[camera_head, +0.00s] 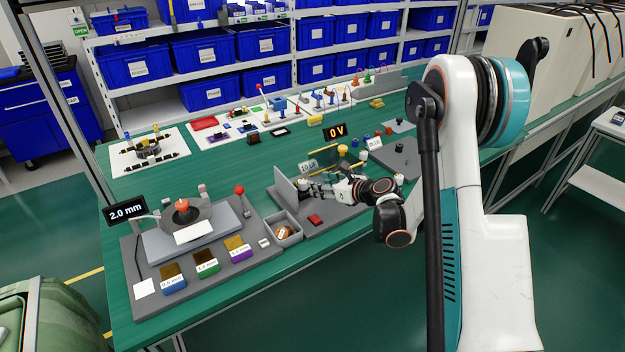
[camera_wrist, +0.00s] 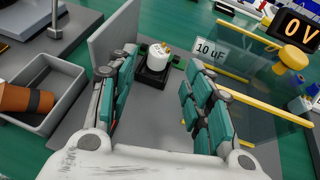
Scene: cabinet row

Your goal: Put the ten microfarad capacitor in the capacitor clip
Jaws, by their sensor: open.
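A white cylinder with small metal terminals on top, which looks like the capacitor (camera_wrist: 158,54), stands upright at a black clip-like holder (camera_wrist: 149,78) in the wrist view. Its lower end is within the holder's outline; how deeply it sits I cannot tell. A sign reading "10 uF" (camera_wrist: 209,49) stands just right of it and also shows in the head view (camera_head: 308,166). My gripper (camera_wrist: 160,76) is open, its teal-padded fingers spread left and right, with the cylinder ahead between them and visible gaps.
A grey upright panel (camera_wrist: 112,32) stands close to the left finger. A grey bin (camera_wrist: 58,72) with a copper-coloured roll is further left. Yellow rods and a clear panel stand at right, near a "0 V" display (camera_head: 335,132). A red block (camera_head: 316,220) lies on the board.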

